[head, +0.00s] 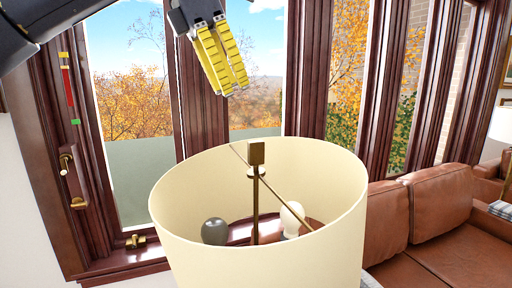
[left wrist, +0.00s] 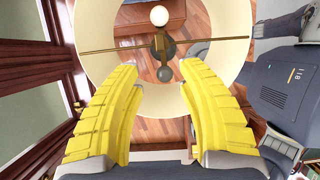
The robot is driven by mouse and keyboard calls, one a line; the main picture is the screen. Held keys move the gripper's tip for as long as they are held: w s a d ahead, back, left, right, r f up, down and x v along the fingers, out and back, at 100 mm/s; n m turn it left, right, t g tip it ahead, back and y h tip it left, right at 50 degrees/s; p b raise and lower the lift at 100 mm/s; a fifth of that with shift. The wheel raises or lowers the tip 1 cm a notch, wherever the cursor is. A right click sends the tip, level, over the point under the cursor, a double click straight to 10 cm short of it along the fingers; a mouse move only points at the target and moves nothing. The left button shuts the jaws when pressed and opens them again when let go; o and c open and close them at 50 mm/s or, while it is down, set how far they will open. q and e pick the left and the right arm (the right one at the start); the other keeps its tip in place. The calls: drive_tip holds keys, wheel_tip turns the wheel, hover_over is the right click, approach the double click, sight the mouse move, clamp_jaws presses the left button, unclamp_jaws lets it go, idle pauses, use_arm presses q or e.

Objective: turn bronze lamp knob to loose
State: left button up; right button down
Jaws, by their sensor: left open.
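The lamp has a wide cream shade (head: 265,260), open at the top. A flat bronze knob (head: 256,152) stands upright on the central rod, above a thin crossbar. Inside are a dark grey bulb (head: 215,231) and a white bulb (head: 292,218). My left gripper (head: 237,90) hangs above the shade, apart from the knob and slightly left of it. In the left wrist view its yellow fingers (left wrist: 160,68) are spread, with nothing between them touching. The bronze knob (left wrist: 159,41) shows beyond the fingertips, between the bulbs. My right gripper is not in view.
Dark wooden window frames (head: 203,80) stand behind the lamp, with brass latches (head: 65,164) on the left one. A brown leather sofa (head: 440,205) is at the right. The space between my left gripper and the knob is clear.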

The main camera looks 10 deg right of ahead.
sight(256, 162)
use_arm(q)
drive_tip(key=x, duration=1.3)
drive_tip(key=shift+d+f, duration=0.1)
drive_tip(key=shift+f, duration=0.1)
drive_tip(key=shift+o, duration=0.3)
clamp_jaws()
